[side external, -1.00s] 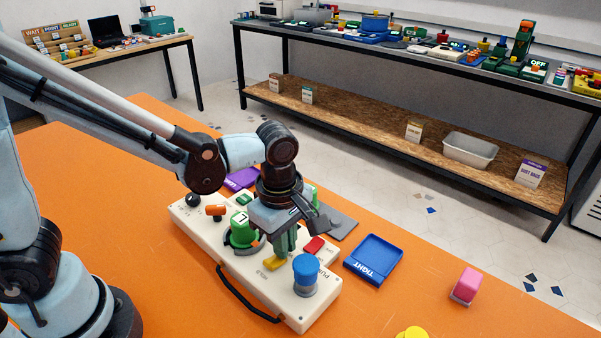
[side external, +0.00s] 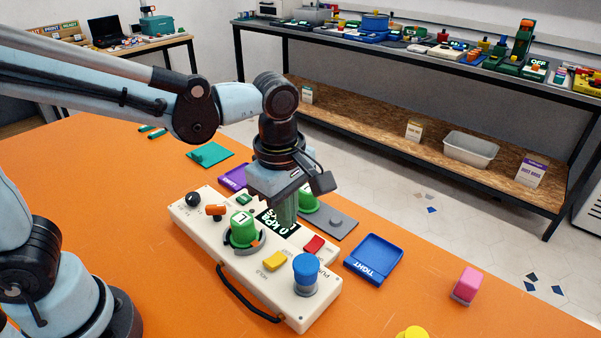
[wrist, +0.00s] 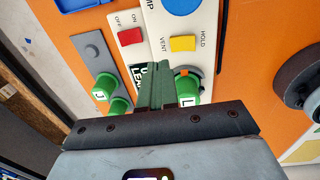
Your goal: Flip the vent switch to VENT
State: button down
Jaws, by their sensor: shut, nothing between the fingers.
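The yellow vent switch (side external: 274,261) sits on the cream control box (side external: 217,240). In the wrist view, the yellow switch (wrist: 182,43) lies between the words VENT on its left and HOLD on its right. I cannot tell clearly which side is pressed down. My gripper (side external: 284,224) is shut and empty, with its green fingers above the box, over the display (side external: 281,222) and behind the switch. In the wrist view, my gripper (wrist: 153,67) points toward the gap between the red and yellow switches, apart from both. The fingers hide part of the display.
A red ON/OFF switch (side external: 314,244), a blue pump knob (side external: 306,271), a green knob marked L (side external: 243,231) and an orange toggle (side external: 215,211) crowd the box. A blue tray (side external: 373,259) and a pink block (side external: 466,285) stand to the right.

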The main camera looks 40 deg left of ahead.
notch_tip(320, 180, up, 7)
jog(key=w, duration=0.2)
jog(key=s+a+f+m+t, duration=0.2)
jog(key=a+m, duration=0.4)
jog(key=m, duration=0.3)
jog(key=s+a+f+m+t, duration=0.3)
jog(key=a+m, duration=0.3)
jog(key=m, duration=0.3)
jog(key=shift+a+t, duration=0.4)
jog(key=shift+t, duration=0.4)
jog(key=c, duration=1.8)
grip_release()
